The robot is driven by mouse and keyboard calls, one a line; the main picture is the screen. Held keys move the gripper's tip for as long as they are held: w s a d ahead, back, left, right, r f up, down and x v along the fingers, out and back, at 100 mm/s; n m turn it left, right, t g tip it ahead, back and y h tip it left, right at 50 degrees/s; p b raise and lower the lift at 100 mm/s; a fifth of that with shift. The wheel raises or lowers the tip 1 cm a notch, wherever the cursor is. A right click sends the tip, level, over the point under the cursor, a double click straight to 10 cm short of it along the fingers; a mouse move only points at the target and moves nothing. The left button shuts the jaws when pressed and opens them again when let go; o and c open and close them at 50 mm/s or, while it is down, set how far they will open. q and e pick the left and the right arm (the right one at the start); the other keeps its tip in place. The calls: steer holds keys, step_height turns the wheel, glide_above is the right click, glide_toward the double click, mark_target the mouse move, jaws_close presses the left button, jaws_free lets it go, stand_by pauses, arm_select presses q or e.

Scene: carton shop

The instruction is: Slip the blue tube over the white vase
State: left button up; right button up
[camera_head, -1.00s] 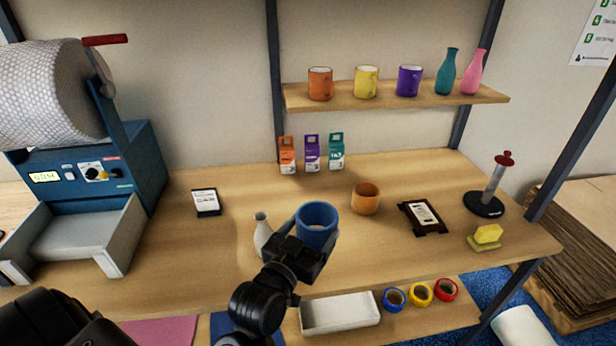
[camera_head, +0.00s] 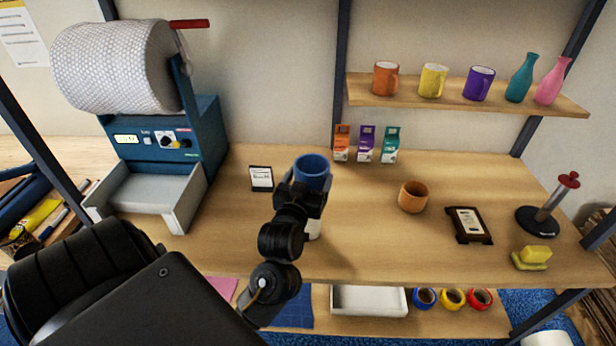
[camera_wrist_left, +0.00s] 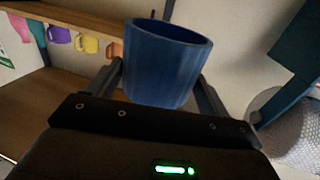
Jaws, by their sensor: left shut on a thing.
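My left gripper (camera_head: 303,190) is shut on the blue tube (camera_head: 312,168), holding it upright with its open end up. The left wrist view also shows the blue tube (camera_wrist_left: 165,65) between the two fingers. A small part of the white vase (camera_head: 315,229) shows just below and right of the gripper, standing on the table. The rest of the vase is hidden behind the gripper and tube. I cannot tell whether the vase's neck is inside the tube. The vase does not show in the left wrist view. My right gripper is not in view.
An orange-brown cup (camera_head: 413,197) and a dark framed card (camera_head: 469,225) stand to the right. A small card stand (camera_head: 261,178) is left of the tube. The blue machine (camera_head: 165,150) stands further left. Several small cartons (camera_head: 366,145) stand behind. The table between them is clear.

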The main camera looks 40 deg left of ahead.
arm_select(q)
steer(key=b, duration=0.5)
glide_above(309, 227)
steer(key=shift+f, duration=2.35)
steer(key=shift+a+f+b, duration=0.1)
steer(key=shift+f+b, duration=3.1)
steer(key=shift+f, duration=2)
steer(key=o, duration=0.9)
steer(key=shift+r, duration=0.1)
step_height(309, 227, up, 10)
steer(key=p, duration=1.1)
